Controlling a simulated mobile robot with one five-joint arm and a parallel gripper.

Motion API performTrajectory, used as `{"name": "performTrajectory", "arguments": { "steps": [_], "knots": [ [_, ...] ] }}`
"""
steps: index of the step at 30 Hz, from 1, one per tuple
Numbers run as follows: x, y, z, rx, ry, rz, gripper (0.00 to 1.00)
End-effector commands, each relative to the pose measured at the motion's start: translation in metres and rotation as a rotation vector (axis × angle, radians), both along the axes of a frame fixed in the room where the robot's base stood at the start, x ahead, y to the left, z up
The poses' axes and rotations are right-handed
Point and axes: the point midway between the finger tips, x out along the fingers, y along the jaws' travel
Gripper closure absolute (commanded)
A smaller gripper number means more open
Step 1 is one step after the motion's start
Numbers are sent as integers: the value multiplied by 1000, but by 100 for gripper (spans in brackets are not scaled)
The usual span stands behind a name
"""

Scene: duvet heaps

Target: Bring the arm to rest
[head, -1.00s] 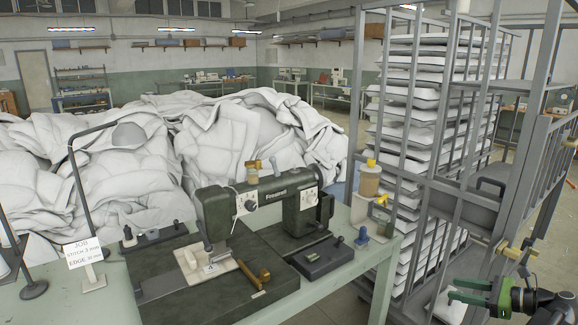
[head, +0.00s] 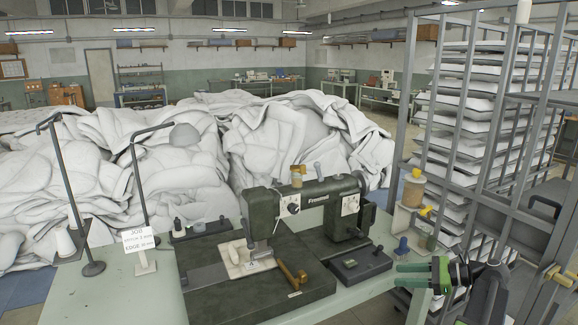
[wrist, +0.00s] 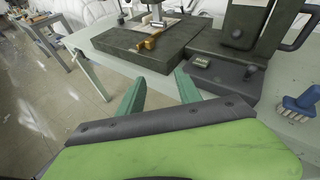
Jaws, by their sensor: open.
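My gripper (head: 412,274) is at the lower right of the head view, beside the right end of the sewing table (head: 90,290). Its two green fingers point left and stand apart with nothing between them. In the wrist view my gripper (wrist: 158,92) shows its green fingers spread in front of the table edge. The dark green sewing machine (head: 320,205) stands on the table, left of and beyond my gripper. The machine also shows at the top of the wrist view (wrist: 150,45).
A tall metal rack (head: 405,110) of stacked white pads stands right, close behind my arm. A blue brush (head: 402,247) and an amber bottle (head: 413,190) sit near the table's right end. A job sign (head: 139,240) and thread stands are left. White duvet heaps (head: 300,140) lie behind.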

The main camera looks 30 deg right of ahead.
Motion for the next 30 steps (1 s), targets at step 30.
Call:
{"name": "performTrajectory", "arguments": {
  "steps": [30],
  "knots": [
    [100, 517, -84, -1257, -203, 1670, 59]
  ]
}}
